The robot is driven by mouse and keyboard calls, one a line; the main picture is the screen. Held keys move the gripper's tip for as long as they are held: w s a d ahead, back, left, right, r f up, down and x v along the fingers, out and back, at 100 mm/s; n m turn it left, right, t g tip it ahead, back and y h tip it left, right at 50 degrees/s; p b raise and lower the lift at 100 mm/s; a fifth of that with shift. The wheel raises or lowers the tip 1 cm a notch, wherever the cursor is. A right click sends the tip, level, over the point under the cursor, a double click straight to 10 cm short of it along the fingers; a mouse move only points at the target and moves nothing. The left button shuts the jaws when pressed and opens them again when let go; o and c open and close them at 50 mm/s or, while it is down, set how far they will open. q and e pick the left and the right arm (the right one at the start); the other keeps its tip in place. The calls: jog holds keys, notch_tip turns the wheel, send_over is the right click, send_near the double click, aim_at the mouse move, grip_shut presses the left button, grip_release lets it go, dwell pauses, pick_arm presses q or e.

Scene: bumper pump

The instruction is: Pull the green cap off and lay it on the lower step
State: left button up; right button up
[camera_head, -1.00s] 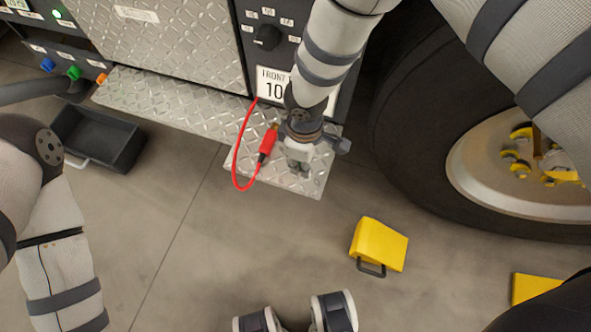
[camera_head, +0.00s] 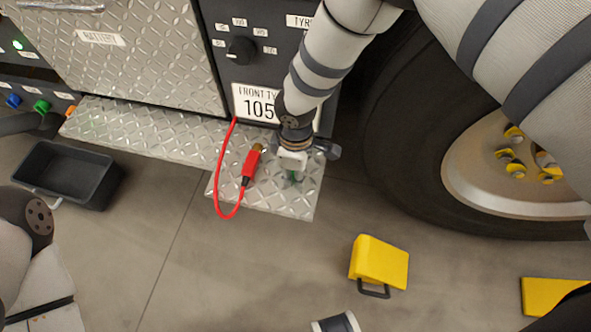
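My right gripper (camera_head: 293,168) points down over the lower step (camera_head: 225,193), a tread-plate ledge, near its right side. A small green piece (camera_head: 292,178) shows at its fingertips, low over or on the plate. It may be the green cap, but the gripper covers most of it. I cannot tell whether the fingers grip it. Another green part (camera_head: 41,105) sits on the dark panel at the left, between a blue part (camera_head: 13,101) and an orange one (camera_head: 70,110). My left arm shows at the lower left; its gripper is not in view.
A red cable with a red connector (camera_head: 251,165) lies on the step, left of the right gripper. A black bin (camera_head: 68,174) stands on the floor at left. A large tyre (camera_head: 400,150) is at right. Yellow blocks (camera_head: 379,262) lie on the floor.

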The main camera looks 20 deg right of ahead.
jog(key=shift+o, duration=1.4)
